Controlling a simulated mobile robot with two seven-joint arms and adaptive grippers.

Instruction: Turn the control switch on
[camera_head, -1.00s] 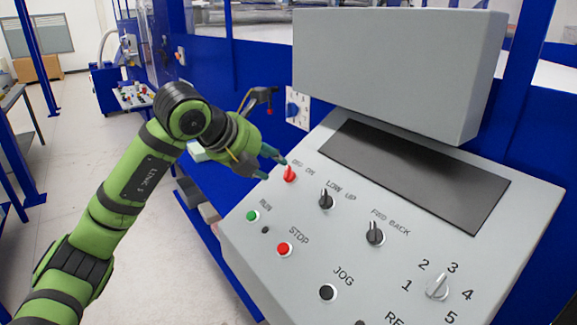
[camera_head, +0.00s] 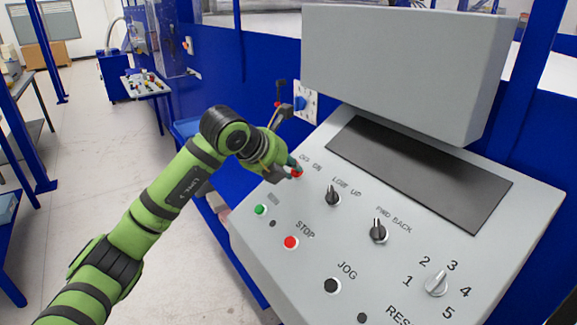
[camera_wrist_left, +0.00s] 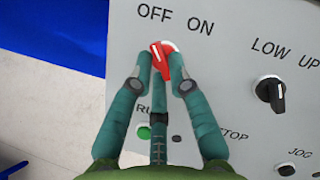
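The red control switch (camera_head: 297,173) sits at the upper left of the sloped grey panel, under the OFF ON label. In the left wrist view the red knob (camera_wrist_left: 160,60) is tilted, its upper end leaning left towards OFF. My left gripper (camera_head: 294,165) is at the switch. The fingers hide part of the knob in the head view. My right gripper is not in view.
The LOW UP knob (camera_head: 333,196) and FWD BACK knob (camera_head: 378,230) lie right of the switch. The green RUN button (camera_head: 260,209) and red STOP button (camera_head: 290,242) are below. A grey box (camera_head: 400,70) overhangs the panel's back.

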